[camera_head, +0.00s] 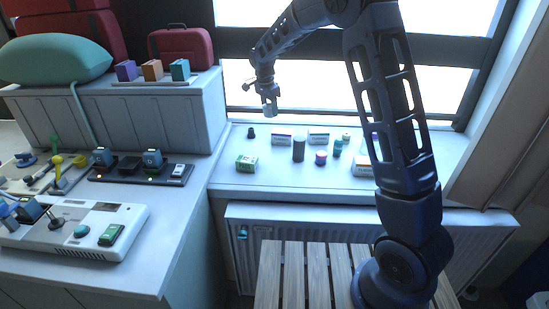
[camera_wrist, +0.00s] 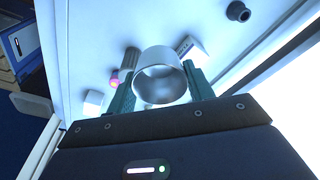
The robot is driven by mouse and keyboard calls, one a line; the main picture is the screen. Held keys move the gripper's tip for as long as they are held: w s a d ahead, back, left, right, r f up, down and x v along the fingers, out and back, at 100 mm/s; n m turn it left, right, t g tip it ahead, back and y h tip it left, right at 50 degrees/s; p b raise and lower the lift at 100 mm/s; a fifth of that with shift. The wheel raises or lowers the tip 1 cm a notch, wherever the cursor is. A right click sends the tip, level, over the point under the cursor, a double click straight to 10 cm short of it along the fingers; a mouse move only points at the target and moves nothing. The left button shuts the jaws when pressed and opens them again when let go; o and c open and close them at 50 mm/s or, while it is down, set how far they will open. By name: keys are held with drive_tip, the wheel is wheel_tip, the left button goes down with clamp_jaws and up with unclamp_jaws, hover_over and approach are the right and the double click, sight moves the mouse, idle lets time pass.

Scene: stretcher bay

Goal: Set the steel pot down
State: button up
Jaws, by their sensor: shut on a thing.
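The steel pot (camera_wrist: 163,56) is a plain silver-grey cylinder. In the wrist view its open round end faces the camera, and it sits between the two green fingers of my gripper (camera_wrist: 160,90), which is shut on it. In the head view my gripper (camera_head: 267,90) hangs in front of the bright window with the pot (camera_head: 271,107) at its lower end. The pot is held in the air above the white windowsill (camera_head: 235,150), with clear space visible beneath it in the head view.
On the sill stand a dark cylinder (camera_head: 298,149), a green-and-white box (camera_head: 246,163), a small dark knob (camera_head: 251,133), small boxes (camera_head: 281,139) and a pink-topped jar (camera_head: 321,158). Bare sill shows between them. A radiator (camera_head: 243,245) and slatted bench (camera_head: 295,270) lie below.

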drive_tip(key=shift+s+d+f+n, duration=0.15)
drive_tip(key=shift+s+d, duration=0.2)
drive_tip(key=shift+d, duration=0.2)
drive_tip(key=shift+s+d+r+n, duration=0.15)
drive_tip(key=shift+s+d, duration=0.15)
drive_tip(key=shift+d, duration=0.25)
drive_tip(key=shift+s+d+f, duration=0.1)
drive_tip(key=shift+d+f, duration=0.05)
drive_tip(key=shift+f, duration=0.25)
wheel_tip(320, 180, down, 19)
drive_tip(key=shift+f, duration=0.2)
drive_tip(key=shift+f, duration=0.1)
drive_tip(key=o, duration=1)
drive_tip(key=r, duration=0.8)
drive_tip(key=s+a+r, duration=0.1)
drive_tip(key=r, duration=0.3)
drive_tip(key=shift+s+a, duration=0.1)
